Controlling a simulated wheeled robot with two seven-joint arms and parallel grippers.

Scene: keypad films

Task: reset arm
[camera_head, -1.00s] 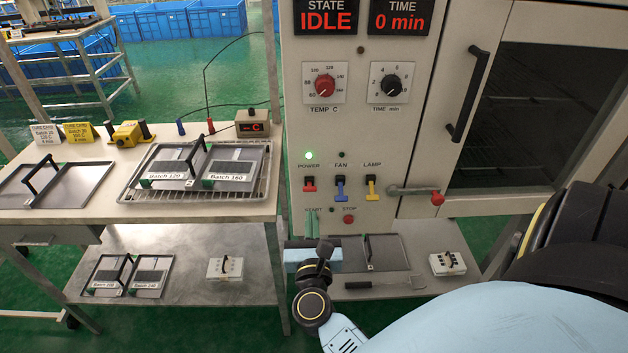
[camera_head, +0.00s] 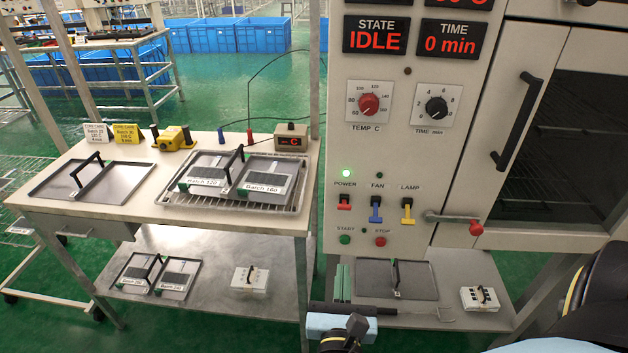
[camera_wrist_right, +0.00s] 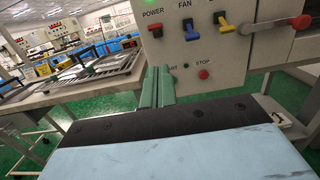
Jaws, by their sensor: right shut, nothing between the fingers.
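My right gripper (camera_head: 342,268) is in front of the lower edge of the oven panel, below the green START button (camera_head: 345,239) and the red STOP button (camera_head: 381,241). Its two green fingers are together with nothing between them. In the right wrist view the closed fingers (camera_wrist_right: 158,85) point toward the panel, left of STOP. The fingers look apart from the buttons. My right arm comes in from the lower right, mostly out of the frame. My left gripper is not in view.
The oven panel (camera_head: 420,160) reads IDLE and 0 min, with its green power lamp lit. A bench (camera_head: 150,215) on the left holds trays, a wire rack and cards. Below the oven, a shelf holds a dark tray (camera_head: 415,282) and a white box (camera_head: 480,298).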

